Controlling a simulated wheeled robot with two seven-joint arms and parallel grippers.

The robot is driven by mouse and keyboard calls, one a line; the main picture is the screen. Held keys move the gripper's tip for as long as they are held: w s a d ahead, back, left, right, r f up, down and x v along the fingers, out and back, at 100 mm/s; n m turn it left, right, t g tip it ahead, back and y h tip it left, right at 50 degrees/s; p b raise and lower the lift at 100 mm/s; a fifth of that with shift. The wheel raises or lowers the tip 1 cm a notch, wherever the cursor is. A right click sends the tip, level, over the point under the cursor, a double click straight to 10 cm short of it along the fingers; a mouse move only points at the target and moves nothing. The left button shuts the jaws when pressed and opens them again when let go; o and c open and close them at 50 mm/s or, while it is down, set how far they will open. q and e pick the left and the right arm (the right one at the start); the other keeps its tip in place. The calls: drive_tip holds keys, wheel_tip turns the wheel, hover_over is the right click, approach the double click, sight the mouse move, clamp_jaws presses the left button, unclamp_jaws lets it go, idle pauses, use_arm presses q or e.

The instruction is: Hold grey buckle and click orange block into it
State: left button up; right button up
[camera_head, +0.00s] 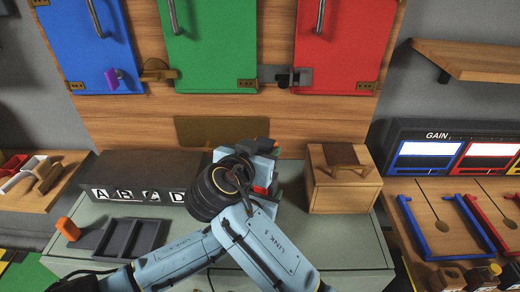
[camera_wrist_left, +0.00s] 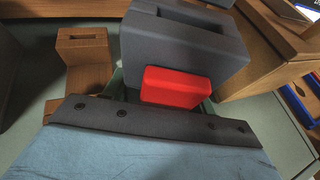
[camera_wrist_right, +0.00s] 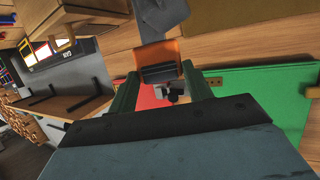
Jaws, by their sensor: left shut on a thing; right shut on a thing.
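The grey buckle (camera_wrist_left: 195,40), a dark grey block with a slot on top and a red button (camera_wrist_left: 172,87), is between the fingers of my left gripper (camera_wrist_left: 163,104), which is shut on it. My right gripper (camera_wrist_right: 160,88) is shut on an orange block (camera_wrist_right: 155,58) with a dark part in it. A grey block shows just beyond the orange block in the right wrist view; whether they touch I cannot tell. In the head view both arms meet over the bench, the right gripper (camera_head: 262,150) near the middle. The arms hide most of the buckle and orange block there.
A wooden box (camera_head: 342,190) stands close on the right. A dark box with letter tiles (camera_head: 138,182) is behind left, with a dark tray (camera_head: 128,238) and another orange piece (camera_head: 68,229) in front. The door panel with coloured plates (camera_head: 215,45) rises behind.

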drive_tip(key=shift+f, duration=0.75)
drive_tip(key=o, duration=1.1)
drive_tip(key=shift+f, duration=0.1)
